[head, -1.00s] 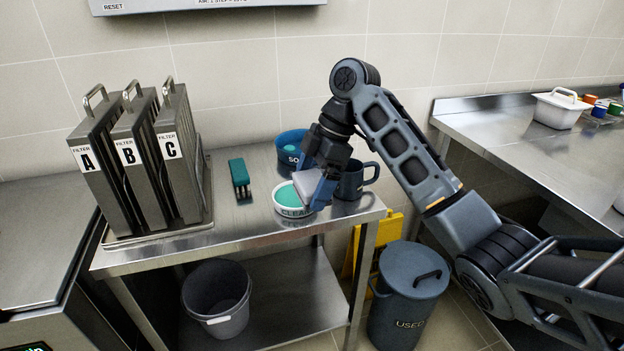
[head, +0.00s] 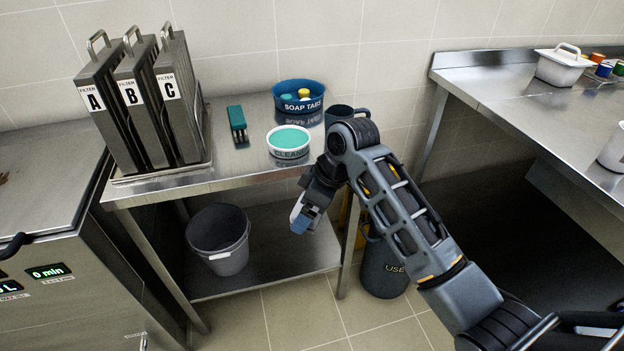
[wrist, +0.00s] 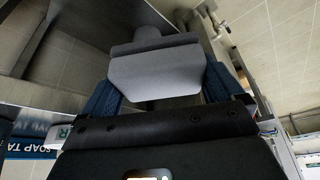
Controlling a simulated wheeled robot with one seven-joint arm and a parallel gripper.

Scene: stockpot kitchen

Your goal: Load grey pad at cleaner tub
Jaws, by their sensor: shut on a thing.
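The cleaner tub (head: 289,152) is a white round tub filled with green paste, standing upright near the front of the steel side table. My gripper (head: 303,217) is in front of the table, below its top and to the right of the tub, clear of it. In the wrist view the grey pad (wrist: 155,74) sits between the blue fingers, which are shut on it. In the head view only a small pale part of the pad shows at the fingers. The side of the pad facing away from the wrist camera is hidden.
The table (head: 228,174) also holds a blue soap tabs bowl (head: 300,114), a dark mug (head: 340,114), a green brush (head: 237,122) and filters A, B and C (head: 135,105). A grey bucket (head: 218,240) stands on the lower shelf. A lidded used bin (head: 383,268) is behind my arm.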

